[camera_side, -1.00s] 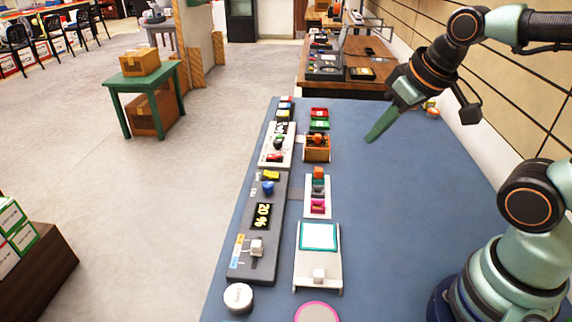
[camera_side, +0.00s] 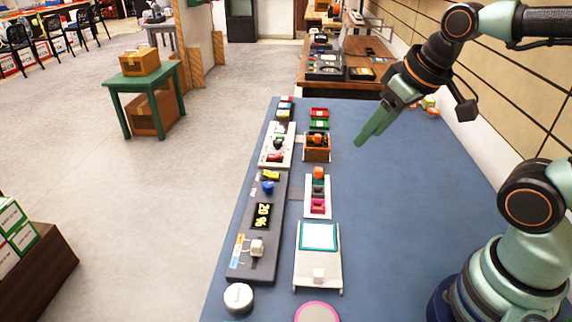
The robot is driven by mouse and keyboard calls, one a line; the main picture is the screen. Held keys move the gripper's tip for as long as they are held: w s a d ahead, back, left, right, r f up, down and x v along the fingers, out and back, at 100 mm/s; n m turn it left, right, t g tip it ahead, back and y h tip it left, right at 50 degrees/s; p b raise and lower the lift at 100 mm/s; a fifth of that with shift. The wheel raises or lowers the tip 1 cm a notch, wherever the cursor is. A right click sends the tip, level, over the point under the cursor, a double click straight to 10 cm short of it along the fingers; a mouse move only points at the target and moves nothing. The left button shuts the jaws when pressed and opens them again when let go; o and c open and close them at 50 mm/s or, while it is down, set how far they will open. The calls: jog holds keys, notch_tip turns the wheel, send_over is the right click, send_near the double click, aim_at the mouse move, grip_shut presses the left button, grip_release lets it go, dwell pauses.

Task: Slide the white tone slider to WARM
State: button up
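The white tone slider (camera_side: 257,247) is a small pale block knob on the lower part of a dark grey panel (camera_side: 240,271). An orange and blue label strip (camera_side: 237,252) lies left of it, with print too small to read. A black display (camera_side: 262,215) with yellow characters, seemingly 20 %, sits above it. My gripper (camera_side: 367,140) has green fingers pointing down and left, over the blue table top, well up and right of the slider. It touches nothing that I can see. The two fingers show close together, and the gap between them is unclear.
A white stand with a teal-edged pad (camera_side: 319,237) stands right of the dark panel. A round white object (camera_side: 238,297) is below the panel. A small rack of colored blocks (camera_side: 318,195) and an orange-brown box (camera_side: 317,148) stand further up. The blue table (camera_side: 410,210) is clear on the right.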

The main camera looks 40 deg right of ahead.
jog(key=w+a+f+n+g, duration=0.3)
jog(key=w+a+n, duration=0.3)
jog(key=a, duration=0.5)
jog(key=n+g, duration=0.2)
jog(key=n, duration=0.1)
send_near(257, 242)
notch_tip(257, 242, down, 9)
jog(key=shift+w+a, duration=0.1)
jog(key=shift+w, duration=0.05)
jog(key=shift+c, duration=0.3)
grip_shut()
dwell(0.7)
